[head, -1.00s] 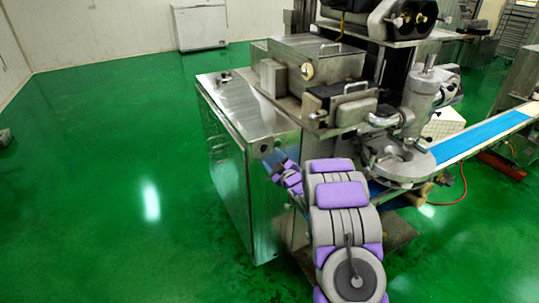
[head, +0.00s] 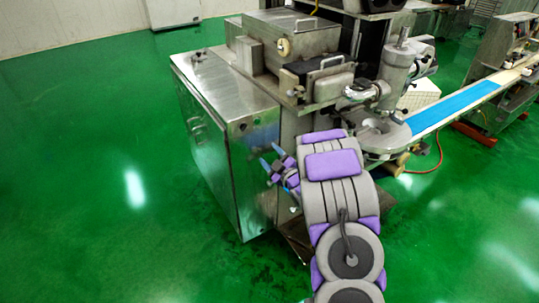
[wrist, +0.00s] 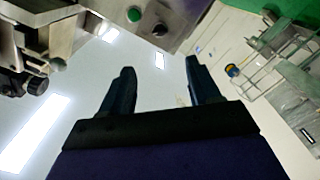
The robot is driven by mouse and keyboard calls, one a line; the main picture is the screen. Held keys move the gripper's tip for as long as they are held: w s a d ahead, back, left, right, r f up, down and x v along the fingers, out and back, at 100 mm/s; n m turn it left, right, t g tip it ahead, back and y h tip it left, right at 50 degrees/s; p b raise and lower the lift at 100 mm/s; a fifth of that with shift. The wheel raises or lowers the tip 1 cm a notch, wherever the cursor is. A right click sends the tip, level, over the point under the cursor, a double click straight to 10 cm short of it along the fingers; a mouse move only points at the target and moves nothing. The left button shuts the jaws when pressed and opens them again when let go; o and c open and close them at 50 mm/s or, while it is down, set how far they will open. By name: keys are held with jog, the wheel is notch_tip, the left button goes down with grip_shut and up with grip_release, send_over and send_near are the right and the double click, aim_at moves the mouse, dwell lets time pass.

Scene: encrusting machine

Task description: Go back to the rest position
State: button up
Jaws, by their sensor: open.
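My gripper (head: 272,164) is beside the front face of the steel encrusting machine (head: 225,85), just right of its cabinet corner in the head view. Its two blue-tipped fingers point up and left and stand apart. In the wrist view my gripper (wrist: 160,80) is open, with nothing between the dark fingers. A green button (wrist: 134,14) and a dark round knob (wrist: 159,31) on a metal panel show beyond the fingertips. I cannot tell from the head view whether the fingers touch the machine.
A blue conveyor belt (head: 455,106) runs to the right from the machine's round metal table (head: 385,137). The green floor (head: 80,190) on the left is clear. A white chest (head: 172,12) stands by the back wall.

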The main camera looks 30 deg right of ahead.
dwell(0.4)
jog(key=s+a+r+m+g, duration=0.3)
jog(key=s+a+g, duration=0.3)
jog(key=s, duration=0.9)
jog(key=s+a+r+m+g, duration=0.2)
jog(key=s+a+r+g, duration=0.2)
jog(key=s, duration=1.1)
jog(key=s+a+r+m+g, duration=0.3)
jog(key=s+a+g, duration=0.6)
jog(key=s+a, duration=0.5)
jog(key=shift+s+r+m+g+h, duration=0.3)
jog(key=shift+s+r+g, duration=0.1)
jog(key=shift+s, duration=0.05)
